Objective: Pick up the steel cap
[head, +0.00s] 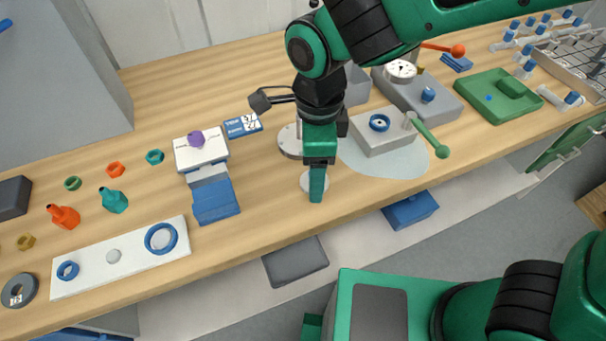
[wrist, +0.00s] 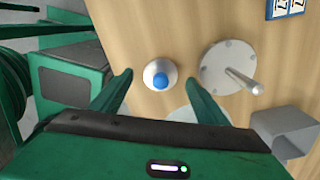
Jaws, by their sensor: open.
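The steel cap (wrist: 149,71), a round grey disc with a blue knob, lies on the wooden bench in the wrist view. In the head view the pale rim of this disc (head: 305,181) shows near the bench's front edge, mostly hidden behind my gripper (head: 316,198). In the wrist view my gripper (wrist: 158,80) is open, with one finger on each side of the cap. The fingers appear apart from the cap, and nothing is held. How high the fingertips are above the bench is hard to tell.
A steel flange with an upright post (wrist: 229,67) stands close to the right of the cap in the wrist view. A grey square tube (wrist: 283,132) is beyond it. In the head view, a blue block (head: 215,201) stands to the left and a grey fixture (head: 385,137) to the right.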

